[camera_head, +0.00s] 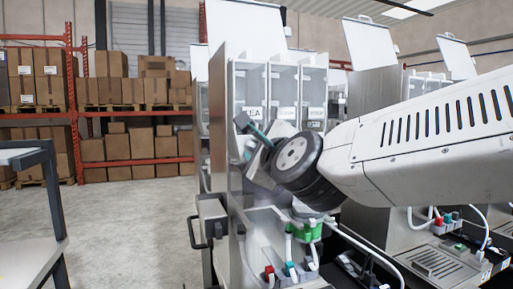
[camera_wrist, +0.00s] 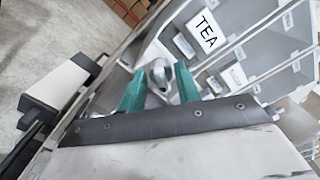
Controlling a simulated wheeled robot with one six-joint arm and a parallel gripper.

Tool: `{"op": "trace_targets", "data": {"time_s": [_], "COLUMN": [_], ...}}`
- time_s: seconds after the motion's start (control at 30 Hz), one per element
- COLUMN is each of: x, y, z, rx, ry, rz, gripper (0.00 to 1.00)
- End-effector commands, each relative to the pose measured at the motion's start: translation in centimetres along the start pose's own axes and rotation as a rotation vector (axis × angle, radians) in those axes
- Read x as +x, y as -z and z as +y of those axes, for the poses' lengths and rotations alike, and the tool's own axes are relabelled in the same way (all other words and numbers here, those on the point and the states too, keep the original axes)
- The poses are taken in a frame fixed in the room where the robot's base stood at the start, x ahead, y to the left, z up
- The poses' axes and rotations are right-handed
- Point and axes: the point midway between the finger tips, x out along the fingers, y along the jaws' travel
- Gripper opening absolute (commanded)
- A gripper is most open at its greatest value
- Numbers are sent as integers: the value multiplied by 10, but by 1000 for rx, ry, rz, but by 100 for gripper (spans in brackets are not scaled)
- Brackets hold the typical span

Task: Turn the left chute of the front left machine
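The front left machine (camera_head: 230,110) is a metal frame with several clear bins in a row. The leftmost bin is labelled TEA (camera_head: 254,113), and its label (camera_wrist: 205,31) also shows in the wrist view. My gripper (camera_head: 252,140) is at the lower front of this bin. In the wrist view its two green fingers (camera_wrist: 159,86) stand apart. A grey metal chute piece (camera_wrist: 157,74) lies between them; whether either finger touches it I cannot tell. In the head view my wrist and gripper hide this chute.
A metal side panel of the machine stands close left of my gripper. Green, red and blue fittings with hoses (camera_head: 305,232) sit below it. Another machine (camera_head: 385,200) is to the right. A cart (camera_head: 40,200) stands at the left edge. Open floor (camera_head: 130,225) lies between cart and machine.

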Motion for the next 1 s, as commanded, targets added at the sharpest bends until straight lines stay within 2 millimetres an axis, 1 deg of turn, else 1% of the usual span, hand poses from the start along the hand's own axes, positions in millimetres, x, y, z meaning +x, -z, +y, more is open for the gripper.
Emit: {"op": "trace_targets", "data": {"time_s": [0.17,0.27,0.3,0.53,0.67,0.87,1.0], "x": [0,0,0,0,0,0,0], "y": [0,0,0,0,0,0,0], "z": [0,0,0,0,0,1,2], "rx": [0,0,-1,-12,-47,-161,-281], "ry": [0,0,0,0,-1,-1,-1], "rz": [0,0,0,0,0,0,0], "gripper": [33,8,4,4,4,4,4]}}
